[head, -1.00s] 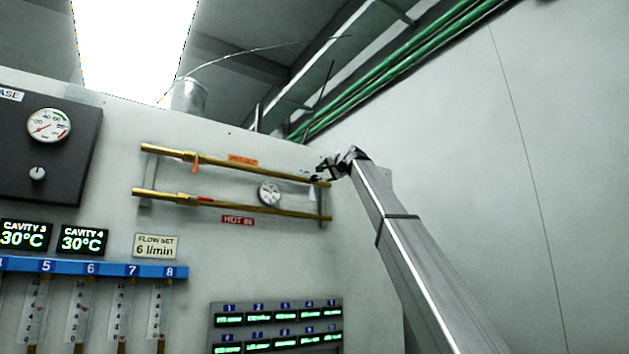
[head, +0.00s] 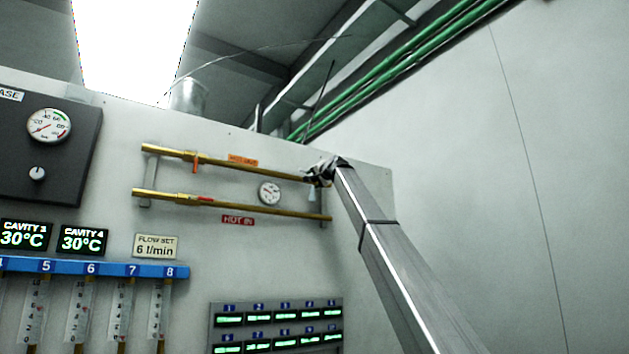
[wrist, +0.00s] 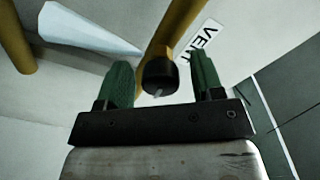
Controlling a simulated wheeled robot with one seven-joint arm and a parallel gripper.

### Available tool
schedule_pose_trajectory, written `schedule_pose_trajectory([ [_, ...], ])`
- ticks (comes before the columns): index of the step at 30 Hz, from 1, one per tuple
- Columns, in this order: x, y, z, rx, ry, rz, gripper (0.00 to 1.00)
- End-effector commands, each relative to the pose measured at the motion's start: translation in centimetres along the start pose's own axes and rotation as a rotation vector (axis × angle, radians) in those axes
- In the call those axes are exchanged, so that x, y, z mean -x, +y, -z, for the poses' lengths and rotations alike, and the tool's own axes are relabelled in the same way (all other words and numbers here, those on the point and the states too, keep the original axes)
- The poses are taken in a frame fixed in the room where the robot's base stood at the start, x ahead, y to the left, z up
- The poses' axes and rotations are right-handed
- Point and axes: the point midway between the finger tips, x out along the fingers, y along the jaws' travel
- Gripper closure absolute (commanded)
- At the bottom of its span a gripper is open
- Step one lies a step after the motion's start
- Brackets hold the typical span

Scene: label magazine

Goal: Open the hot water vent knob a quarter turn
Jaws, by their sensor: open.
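The vent knob (wrist: 160,76) is a small black round knob with a light pointer mark, on the brass pipe (wrist: 158,40) in the wrist view. A white VENT label (wrist: 203,38) is beside it. My gripper (wrist: 163,78) is open, with one green finger on each side of the knob. Gaps show between the fingers and the knob. In the head view my gripper (head: 318,174) is at the right end of the upper brass pipe (head: 240,165). It hides the knob there.
A lower brass pipe (head: 250,209) with a red HOT IN label (head: 238,220) runs below. A round gauge (head: 270,193) is between the pipes. A pale tapered piece (wrist: 85,30) is left of the knob in the wrist view. The wall at right is bare.

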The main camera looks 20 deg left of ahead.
Motion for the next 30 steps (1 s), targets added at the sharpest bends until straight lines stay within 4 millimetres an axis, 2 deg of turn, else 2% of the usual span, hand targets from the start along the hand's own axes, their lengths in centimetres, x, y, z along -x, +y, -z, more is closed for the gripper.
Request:
schedule_pose_trajectory([
  [9,-0.44,-0.02,-0.03,0.000,0.000,0.000,0.39],
  [11,-0.44,-0.02,-0.03,0.000,0.000,0.000,0.58],
  [12,-0.44,-0.02,-0.03,0.000,0.000,0.000,0.71],
  [14,-0.43,-0.02,-0.04,0.000,0.000,0.000,0.88],
  [23,-0.42,0.00,-0.05,0.018,0.000,0.001,0.88],
  [30,-0.40,0.01,-0.05,0.124,0.002,0.004,0.88],
])
